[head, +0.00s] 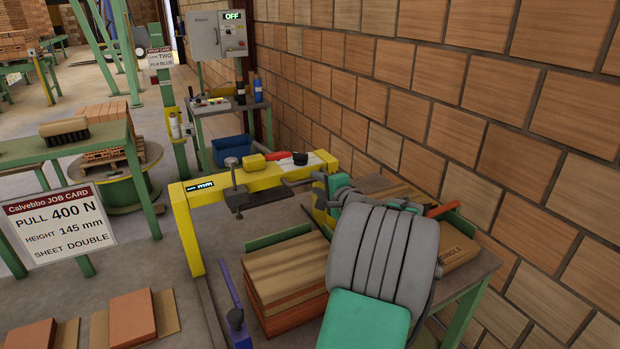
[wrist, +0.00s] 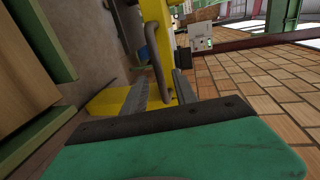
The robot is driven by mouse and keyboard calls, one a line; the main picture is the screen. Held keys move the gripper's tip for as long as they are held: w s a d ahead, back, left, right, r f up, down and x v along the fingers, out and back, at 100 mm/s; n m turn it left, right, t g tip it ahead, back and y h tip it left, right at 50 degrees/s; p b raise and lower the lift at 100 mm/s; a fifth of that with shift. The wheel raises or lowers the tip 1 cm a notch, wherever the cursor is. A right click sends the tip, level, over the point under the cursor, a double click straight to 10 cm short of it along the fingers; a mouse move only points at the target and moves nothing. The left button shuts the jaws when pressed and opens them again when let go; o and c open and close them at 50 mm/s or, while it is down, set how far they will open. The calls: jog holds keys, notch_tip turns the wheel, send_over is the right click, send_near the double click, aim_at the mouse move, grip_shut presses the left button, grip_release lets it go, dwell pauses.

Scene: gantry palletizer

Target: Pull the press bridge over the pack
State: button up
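The press bridge (head: 188,225) is a yellow frame with a small "mm" display, a screw and a dark pressing foot (head: 245,197). It stands at the far end of the pack (head: 285,268), a stack of wooden boards over orange bricks on the bench. My gripper (head: 305,181) is at the bridge's right part, partly hidden by my arm. In the wrist view, my two grey fingers (wrist: 160,88) are apart, and a brownish bar handle (wrist: 160,50) on the yellow bridge lies in line with the gap between them. I cannot tell whether they touch it.
A brick wall (head: 430,100) runs close along the right. A purple-blue lever (head: 235,318) stands at the bench's left edge. A yellow block (head: 254,163) and small items sit on the bridge top. A job card (head: 60,225) reads 400 N, 145 mm, sheet double.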

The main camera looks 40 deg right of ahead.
aim_at(313, 181)
jog(key=x, duration=0.4)
jog(key=shift+w+a, duration=0.1)
jog(key=shift+a, duration=0.05)
grip_shut()
dwell(1.2)
